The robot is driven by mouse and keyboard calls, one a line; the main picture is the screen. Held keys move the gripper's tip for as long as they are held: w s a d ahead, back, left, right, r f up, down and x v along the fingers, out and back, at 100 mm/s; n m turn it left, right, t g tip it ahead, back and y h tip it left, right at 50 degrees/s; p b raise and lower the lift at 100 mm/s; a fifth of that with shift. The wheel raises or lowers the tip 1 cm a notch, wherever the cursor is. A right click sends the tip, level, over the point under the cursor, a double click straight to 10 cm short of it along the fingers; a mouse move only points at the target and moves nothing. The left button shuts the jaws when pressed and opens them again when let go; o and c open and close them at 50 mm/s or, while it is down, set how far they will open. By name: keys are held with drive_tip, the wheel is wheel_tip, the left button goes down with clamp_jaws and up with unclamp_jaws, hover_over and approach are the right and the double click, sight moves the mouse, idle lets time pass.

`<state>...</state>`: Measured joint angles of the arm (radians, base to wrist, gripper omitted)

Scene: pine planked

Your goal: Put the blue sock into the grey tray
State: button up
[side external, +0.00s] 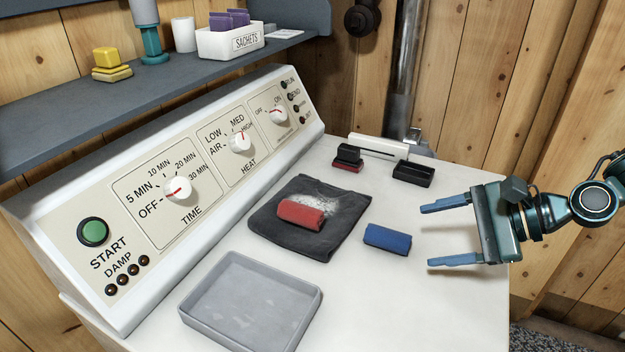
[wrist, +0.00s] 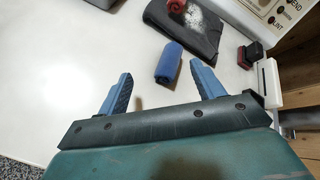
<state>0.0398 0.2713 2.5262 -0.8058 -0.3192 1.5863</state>
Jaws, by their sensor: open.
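The blue sock (side external: 387,238) is a rolled bundle lying on the white machine top, right of a dark cloth. In the wrist view the blue sock (wrist: 168,62) lies ahead of my fingers, between their lines. The grey tray (side external: 250,303) is shallow and empty, at the front of the white top. My gripper (side external: 446,233) is open and empty, to the right of the sock and apart from it. Its two blue fingers also show in the wrist view (wrist: 162,88).
A red rolled bundle (side external: 300,215) lies on the dark cloth (side external: 335,232) beside white powder. A red-and-black block (side external: 347,158), a black box (side external: 413,174) and a white bar (side external: 378,147) stand at the back. The control panel (side external: 185,190) rises on the left.

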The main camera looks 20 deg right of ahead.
sight(383, 233)
drive_tip(key=m, duration=0.2)
drive_tip(key=w+f+m, duration=0.1)
drive_tip(key=m, duration=0.1)
drive_tip(key=w+f+m+t, duration=0.1)
drive_tip(key=shift+w+a+f+m, duration=0.1)
drive_tip(key=shift+a+f+m, duration=0.15)
drive_tip(key=shift+m, duration=0.15)
drive_tip(key=m, duration=0.1)
drive_tip(key=w+m+t, duration=0.1)
drive_tip(key=shift+d+f+m, duration=0.15)
drive_tip(key=shift+f+m, duration=0.15)
drive_tip(key=shift+f, duration=0.05)
drive_tip(key=shift+x, duration=1.25)
drive_tip(key=shift+w, duration=0.1)
drive_tip(key=shift+x, duration=2.45)
drive_tip(key=shift+r, duration=0.1)
drive_tip(key=shift+c, duration=0.2)
drive_tip(key=c, duration=1.1)
drive_tip(key=shift+r, duration=0.1)
